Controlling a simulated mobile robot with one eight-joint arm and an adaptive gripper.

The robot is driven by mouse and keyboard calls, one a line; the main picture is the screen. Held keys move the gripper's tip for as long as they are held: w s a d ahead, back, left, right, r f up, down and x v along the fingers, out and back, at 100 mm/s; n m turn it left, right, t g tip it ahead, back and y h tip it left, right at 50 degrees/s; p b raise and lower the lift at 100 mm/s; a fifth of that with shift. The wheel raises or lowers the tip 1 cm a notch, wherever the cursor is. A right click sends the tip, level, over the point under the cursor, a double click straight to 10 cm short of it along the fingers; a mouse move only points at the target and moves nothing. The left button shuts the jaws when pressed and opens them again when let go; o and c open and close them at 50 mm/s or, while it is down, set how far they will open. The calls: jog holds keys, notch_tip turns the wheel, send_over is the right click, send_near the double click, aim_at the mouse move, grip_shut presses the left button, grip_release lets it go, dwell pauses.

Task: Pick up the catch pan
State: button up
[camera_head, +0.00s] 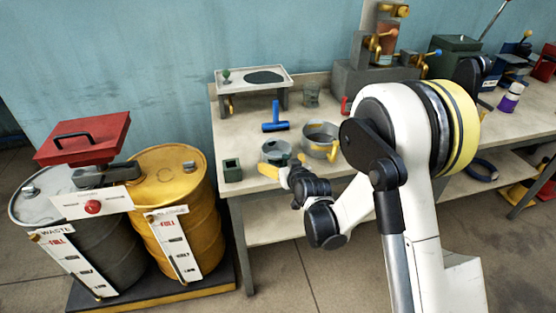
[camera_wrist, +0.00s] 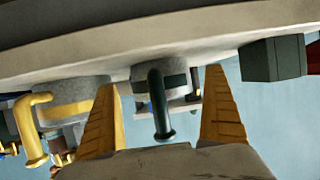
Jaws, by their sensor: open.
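Two round grey pans stand side by side on the workbench, and nothing marks which is the catch pan. The smaller pan (camera_head: 275,147) has a dark green handle (camera_wrist: 157,100) in the wrist view. The larger pan (camera_head: 319,134) has a yellow handle (camera_wrist: 35,125). My gripper (camera_head: 268,172) is at the bench's front edge, just in front of the smaller pan. In the wrist view its yellow fingers (camera_wrist: 160,79) are spread, one on each side of the green handle. They hold nothing. Whether they touch the handle cannot be told.
Drums (camera_head: 172,195) stand left of the workbench (camera_head: 237,137).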

aim_at(281, 161)
jog(key=b+x, duration=0.1)
jog(key=x, duration=0.2)
jog(key=shift+w+a+f, duration=0.1)
jog(key=shift+w+f, duration=0.05)
jog(key=shift+w, duration=0.1)
jog(key=c, duration=1.4)
jog(key=shift+o, duration=0.2)
